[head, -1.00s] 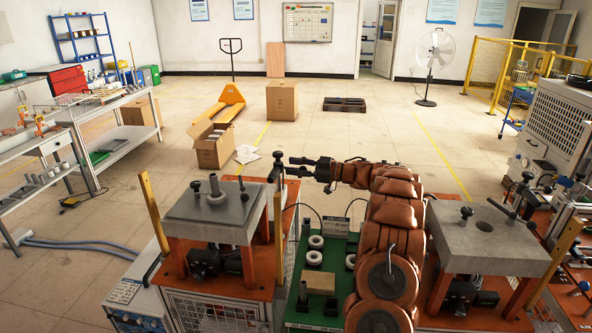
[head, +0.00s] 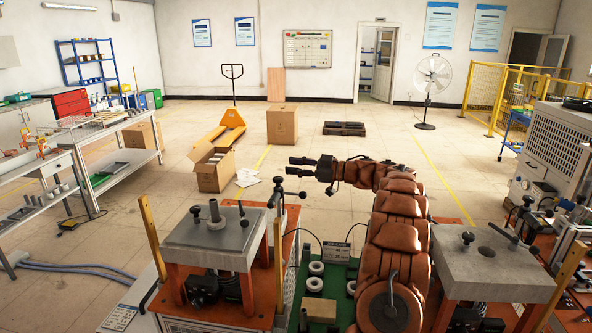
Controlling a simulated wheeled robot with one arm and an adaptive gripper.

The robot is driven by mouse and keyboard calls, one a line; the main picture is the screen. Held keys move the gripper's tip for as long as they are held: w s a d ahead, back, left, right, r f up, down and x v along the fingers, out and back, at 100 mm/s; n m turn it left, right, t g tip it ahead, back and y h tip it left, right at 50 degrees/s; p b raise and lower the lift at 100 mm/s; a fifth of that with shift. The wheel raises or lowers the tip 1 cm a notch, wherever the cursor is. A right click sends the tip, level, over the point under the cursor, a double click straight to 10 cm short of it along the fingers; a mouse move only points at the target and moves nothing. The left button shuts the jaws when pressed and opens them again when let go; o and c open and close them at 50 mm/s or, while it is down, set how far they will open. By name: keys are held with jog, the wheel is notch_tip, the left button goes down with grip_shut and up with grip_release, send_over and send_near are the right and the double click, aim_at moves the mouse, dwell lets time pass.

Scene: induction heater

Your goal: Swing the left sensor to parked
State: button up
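The left sensor (head: 277,199) is a dark rod with a black knob on a thin upright post. It stands at the right rear corner of the left heater's grey plate (head: 215,247). A short arm of it reaches right, off the plate. My gripper (head: 297,166) is above and a little right of the rod, pointing left. Its two dark fingers are apart with nothing between them. It appears clear of the sensor, though depth is hard to judge. The exact angle of the sensor is too small to read.
A green board (head: 330,278) with white rings and a small sign (head: 336,252) lies between the two heaters. The right heater's plate (head: 490,262) has its own dark rod over it. Yellow posts (head: 152,238) stand at the heaters.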

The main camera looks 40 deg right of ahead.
jog(key=shift+w+a, duration=0.1)
jog(key=shift+a, duration=0.2)
jog(key=shift+c, duration=0.8)
jog(key=a+b, duration=0.1)
jog(key=a, duration=0.2)
jog(key=w+a+r+n+b, duration=0.1)
jog(key=a, duration=0.2)
jog(key=w+a+r+n+y+b, duration=0.1)
jog(key=a, duration=0.2)
jog(key=shift+a+r, duration=0.25)
jog(key=shift+a, duration=0.1)
grip_shut()
jog(key=a+f+t+h+b, duration=0.1)
jog(key=a+f+b, duration=0.15)
jog(key=a, duration=0.25)
jog(key=s+d+f+n+t+h+b, duration=0.1)
jog(key=s+d+f+h+b, duration=0.25)
jog(key=s+h, duration=0.4)
jog(key=s+d+f+n+h+b, duration=0.15)
jog(key=s+d+f+h, duration=0.3)
jog(key=s, duration=0.55)
jog(key=w+d+f+p, duration=0.1)
jog(key=w+d+p, duration=0.2)
jog(key=w, duration=0.7)
jog(key=shift+w+d+f+y+p, duration=0.2)
jog(key=shift+w+d+y+p, duration=0.15)
jog(key=shift+d, duration=1.05)
